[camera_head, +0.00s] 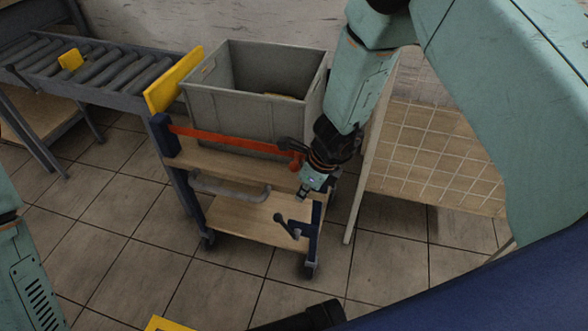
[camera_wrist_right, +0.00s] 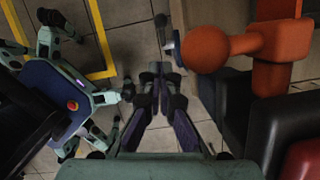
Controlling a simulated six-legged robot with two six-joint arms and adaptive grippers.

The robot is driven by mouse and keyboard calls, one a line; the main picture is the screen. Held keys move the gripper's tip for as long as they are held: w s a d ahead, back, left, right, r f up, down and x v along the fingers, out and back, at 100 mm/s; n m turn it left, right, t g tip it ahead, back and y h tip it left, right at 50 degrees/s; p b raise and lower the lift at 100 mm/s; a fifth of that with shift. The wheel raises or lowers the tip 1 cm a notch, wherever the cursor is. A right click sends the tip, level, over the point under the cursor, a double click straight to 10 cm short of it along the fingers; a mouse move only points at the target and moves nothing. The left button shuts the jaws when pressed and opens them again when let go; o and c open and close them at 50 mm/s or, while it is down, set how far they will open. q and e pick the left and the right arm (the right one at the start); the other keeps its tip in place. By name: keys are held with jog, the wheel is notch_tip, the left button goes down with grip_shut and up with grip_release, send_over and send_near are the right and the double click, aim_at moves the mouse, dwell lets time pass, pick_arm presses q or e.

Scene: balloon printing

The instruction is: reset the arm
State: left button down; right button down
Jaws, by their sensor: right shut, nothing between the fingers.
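My right arm reaches down from the upper right in the head view. Its gripper (camera_head: 304,192) hangs at the right end of the trolley, just below the end of an orange-red bar (camera_head: 225,140). In the right wrist view the gripper's fingers (camera_wrist_right: 154,82) are together with nothing between them. An orange round-ended knob (camera_wrist_right: 205,48) is close to the right of the fingertips, apart from them. Part of my left arm shows at the left edge of the head view; its gripper is out of view.
The trolley (camera_head: 245,217) has wooden shelves and carries a grey bin (camera_head: 240,118). A roller conveyor (camera_head: 105,72) with yellow pieces stands behind left. A wire-grid panel (camera_head: 430,150) is at the right. Tiled floor (camera_head: 115,245) is open in front and left.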

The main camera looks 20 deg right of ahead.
jog(key=s+d+f+n+h, duration=0.2)
jog(key=s+d+n, duration=0.35)
jog(key=n, duration=0.25)
jog(key=s+d+f+n+h, duration=0.2)
jog(key=s+d+n+h, duration=0.15)
jog(key=s+n, duration=0.35)
jog(key=s+a+n+g+y+p, duration=0.1)
jog(key=s+a+n+g+y, duration=0.1)
jog(key=s+n, duration=0.9)
jog(key=s+a+y, duration=0.1)
jog(key=s+a, duration=0.1)
jog(key=s, duration=0.6)
jog(key=shift+f+n, duration=0.15)
jog(key=shift+n, duration=0.15)
jog(key=shift+s, duration=0.1)
